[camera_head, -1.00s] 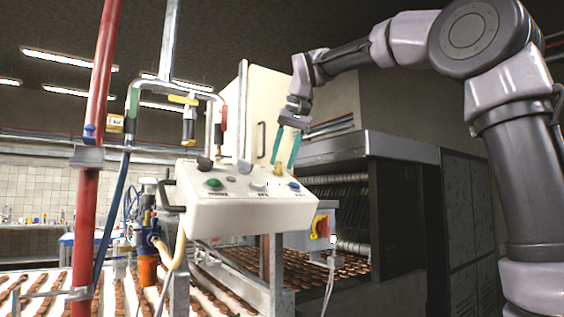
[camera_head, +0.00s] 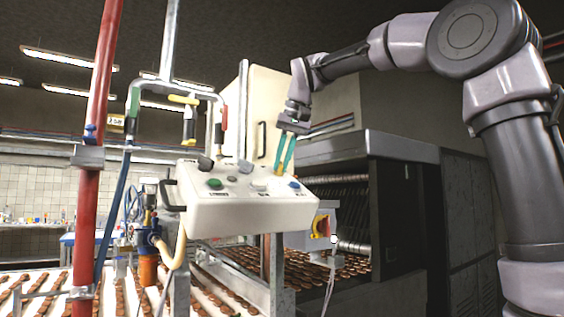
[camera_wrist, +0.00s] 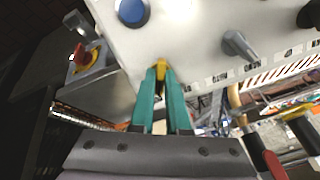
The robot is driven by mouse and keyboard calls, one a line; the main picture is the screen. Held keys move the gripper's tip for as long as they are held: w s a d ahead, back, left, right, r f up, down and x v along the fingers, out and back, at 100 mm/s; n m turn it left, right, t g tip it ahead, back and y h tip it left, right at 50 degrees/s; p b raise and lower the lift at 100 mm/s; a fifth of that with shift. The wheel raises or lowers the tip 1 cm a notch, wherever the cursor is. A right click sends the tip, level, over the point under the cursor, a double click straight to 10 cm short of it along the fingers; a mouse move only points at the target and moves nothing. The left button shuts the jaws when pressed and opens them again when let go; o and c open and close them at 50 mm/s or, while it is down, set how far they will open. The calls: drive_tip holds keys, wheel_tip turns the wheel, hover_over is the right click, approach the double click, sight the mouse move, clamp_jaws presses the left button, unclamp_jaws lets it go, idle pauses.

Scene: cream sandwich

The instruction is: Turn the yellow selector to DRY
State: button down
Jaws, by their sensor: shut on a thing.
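The yellow selector (camera_head: 278,171) is on the sloped top of the white control box, near its back right edge. My gripper (camera_head: 282,168) reaches down to it from above, and its two teal fingers are shut on it. In the wrist view the yellow selector (camera_wrist: 161,65) shows between the teal fingertips (camera_wrist: 160,70), which cover most of it. The labels beside the selector are too small or too hidden to read, so I cannot tell which position it points to.
The control box (camera_head: 240,214) also carries a blue button (camera_head: 294,185), a green button (camera_head: 214,183) and a grey knob (camera_head: 245,167). A red and yellow switch (camera_head: 322,227) sits below right. A red pipe (camera_head: 92,170) stands left, and a dark oven housing (camera_head: 400,200) stands right.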

drive_tip(key=n, duration=0.6)
drive_tip(key=shift+r, duration=0.1)
drive_tip(key=shift+n+t+h, duration=0.3)
drive_tip(key=shift+n+t, duration=0.1)
drive_tip(key=shift+n, duration=2.2)
drive_tip(key=shift+a, duration=0.1)
drive_tip(key=c, duration=0.9)
unclamp_jaws()
drive_tip(key=shift+s, duration=0.1)
drive_tip(key=v, duration=1)
drive_tip(key=shift+r, duration=0.4)
drive_tip(key=shift+s, duration=0.1)
